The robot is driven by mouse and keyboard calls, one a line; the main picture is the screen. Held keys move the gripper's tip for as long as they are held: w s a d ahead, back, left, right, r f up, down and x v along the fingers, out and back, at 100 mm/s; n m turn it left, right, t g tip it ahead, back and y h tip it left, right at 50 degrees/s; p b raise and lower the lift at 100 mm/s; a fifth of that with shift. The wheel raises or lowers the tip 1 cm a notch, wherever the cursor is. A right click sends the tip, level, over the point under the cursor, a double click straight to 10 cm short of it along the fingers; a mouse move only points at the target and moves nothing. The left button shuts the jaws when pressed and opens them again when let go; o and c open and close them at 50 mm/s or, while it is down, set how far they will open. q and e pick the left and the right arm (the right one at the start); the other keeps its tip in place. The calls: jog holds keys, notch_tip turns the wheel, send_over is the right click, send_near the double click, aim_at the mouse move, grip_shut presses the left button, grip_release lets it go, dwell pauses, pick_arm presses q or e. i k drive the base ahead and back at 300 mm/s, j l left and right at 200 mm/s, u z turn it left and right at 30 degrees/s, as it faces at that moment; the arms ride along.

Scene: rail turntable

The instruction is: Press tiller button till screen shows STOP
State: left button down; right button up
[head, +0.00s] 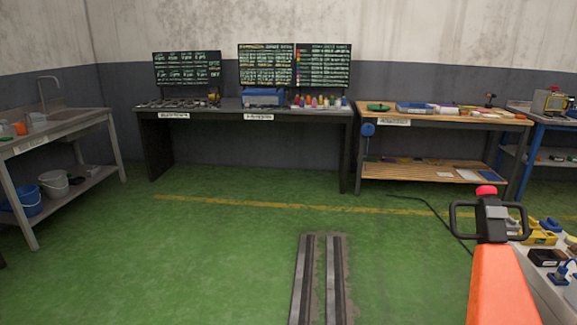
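An orange tiller (500,285) rises at the lower right, with a black loop handle (456,222) at its top. A red button (486,190) sits on top of the tiller head, above a small grey panel (497,212). I cannot read any word on that panel. Three dark screens with rows of text hang on the back wall: a left one (187,68), a middle one (266,64) and a right one (323,65). Their text is too small to read surely, and I cannot make out STOP. Neither of my grippers is in view.
Two rails (303,285) run along the green floor (200,260) in front. A dark bench (235,114) and a wooden workbench (450,119) stand at the back. A sink table (60,130) is at left. A cluttered white surface (545,290) flanks the tiller at right. The middle floor is clear.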

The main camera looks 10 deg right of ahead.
aim_at(484, 190)
jog(key=i+z, duration=0.3)
jog(key=i, duration=0.3)
jog(key=i+z, duration=0.35)
jog(key=i, duration=0.3)
jog(key=i+j+z, duration=0.3)
jog(key=i, duration=0.3)
